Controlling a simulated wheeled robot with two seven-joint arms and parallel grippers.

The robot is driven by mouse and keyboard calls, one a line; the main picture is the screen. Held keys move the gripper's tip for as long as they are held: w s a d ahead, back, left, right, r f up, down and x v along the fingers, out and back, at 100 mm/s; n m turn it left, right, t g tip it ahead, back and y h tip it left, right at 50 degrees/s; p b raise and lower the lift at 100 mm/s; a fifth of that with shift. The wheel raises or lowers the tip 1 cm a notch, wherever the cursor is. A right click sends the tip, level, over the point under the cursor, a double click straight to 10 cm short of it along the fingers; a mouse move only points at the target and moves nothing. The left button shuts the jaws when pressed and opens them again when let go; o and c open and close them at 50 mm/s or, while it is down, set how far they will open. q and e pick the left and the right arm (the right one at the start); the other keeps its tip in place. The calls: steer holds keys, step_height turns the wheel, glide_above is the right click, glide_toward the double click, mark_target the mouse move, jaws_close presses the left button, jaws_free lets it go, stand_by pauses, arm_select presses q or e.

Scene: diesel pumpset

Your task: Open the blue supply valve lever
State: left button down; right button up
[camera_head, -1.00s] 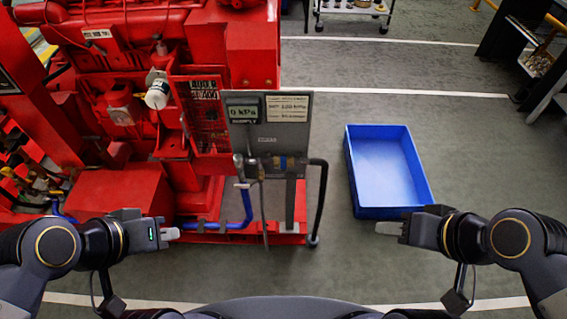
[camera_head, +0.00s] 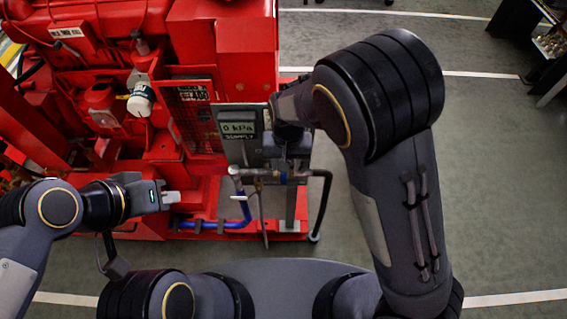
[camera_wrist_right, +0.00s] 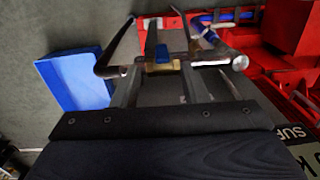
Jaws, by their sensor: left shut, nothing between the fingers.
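The supply valve is on the pipe below the grey gauge panel (camera_head: 238,140), which reads 0 kPa. In the right wrist view its blue lever (camera_wrist_right: 163,54) shows above a brass body (camera_wrist_right: 163,66). My right gripper (camera_wrist_right: 159,72) is open, and its two fingers appear on either side of the valve in that view; whether they touch it I cannot tell. In the head view my right wrist is in front of the panel and hides part of it. My left gripper (camera_head: 172,197) is shut and empty, left of the blue hose (camera_head: 225,224).
The red pumpset (camera_head: 190,40) fills the back left. A black hose (camera_head: 325,205) curves down right of the valve. A blue tray (camera_wrist_right: 75,80) lies on the floor, hidden behind my right arm in the head view. Open floor lies to the right.

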mark_target(284, 183)
steer(key=shift+w+a+f, duration=0.25)
steer(key=shift+f, duration=0.45)
step_height(284, 183, down, 7)
steer(key=shift+f, duration=0.1)
jaws_close()
